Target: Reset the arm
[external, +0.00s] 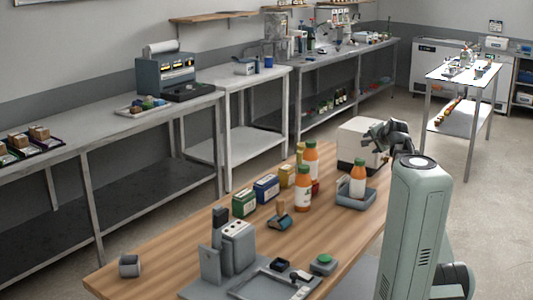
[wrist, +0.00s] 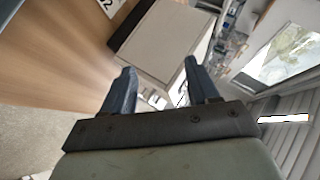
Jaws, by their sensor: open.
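My gripper (wrist: 160,88) is open in the wrist view, with its two blue-grey fingers apart and nothing between them. In the external view my arm rises at the right of the wooden table, and its dark wrist end is beside the white box (external: 360,145). The white box also shows in the wrist view (wrist: 168,38), beyond the fingertips. The gripper's fingers cannot be made out clearly in the external view.
On the wooden table (external: 175,243) stand orange bottles (external: 303,187), one of them in a grey tray (external: 356,198). Small green (external: 244,203) and blue (external: 266,188) boxes, a stamp-like tool (external: 280,218), a grey machine (external: 232,247) and a grey cup (external: 129,266) are there too.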

